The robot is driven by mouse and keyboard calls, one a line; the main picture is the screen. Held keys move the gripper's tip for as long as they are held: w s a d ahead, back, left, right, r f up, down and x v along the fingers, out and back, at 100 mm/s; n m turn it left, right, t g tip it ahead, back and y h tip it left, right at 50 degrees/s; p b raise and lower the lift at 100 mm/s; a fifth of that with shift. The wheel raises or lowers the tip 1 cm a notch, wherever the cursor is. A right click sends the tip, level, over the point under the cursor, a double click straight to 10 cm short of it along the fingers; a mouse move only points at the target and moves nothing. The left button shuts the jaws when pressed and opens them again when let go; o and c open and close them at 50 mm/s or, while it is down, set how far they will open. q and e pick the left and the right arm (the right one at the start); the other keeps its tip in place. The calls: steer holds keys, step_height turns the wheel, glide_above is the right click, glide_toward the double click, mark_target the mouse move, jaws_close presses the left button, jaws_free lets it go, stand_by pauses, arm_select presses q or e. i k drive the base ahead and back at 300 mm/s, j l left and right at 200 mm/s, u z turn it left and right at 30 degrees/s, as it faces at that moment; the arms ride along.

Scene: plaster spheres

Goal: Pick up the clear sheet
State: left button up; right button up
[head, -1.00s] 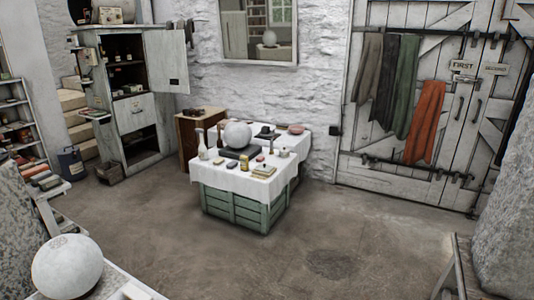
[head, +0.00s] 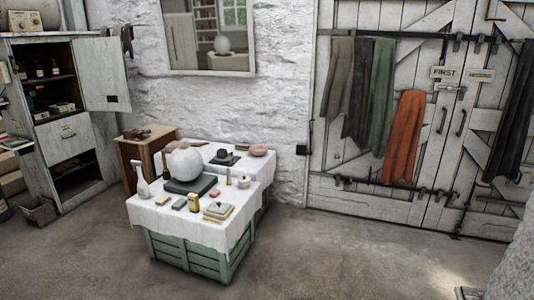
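I cannot make out a clear sheet in the head view. A table with a white cloth over a green crate (head: 190,255) stands ahead, left of the middle. On it are a plaster sphere (head: 185,163) on a dark slab (head: 190,186), a spray bottle (head: 142,184), a yellow tin (head: 194,202), a small lidded pot (head: 244,182) and a stack of flat pieces (head: 219,211). Neither of my grippers is in view.
A white cabinet (head: 68,140) with an open door stands at the left, beside a wooden stand (head: 148,152). Cloths, one of them orange (head: 404,135), hang on the large white doors (head: 340,200) at the right. The concrete floor (head: 350,260) in front is clear.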

mark_target(219, 208)
steer(key=i, duration=1.75)
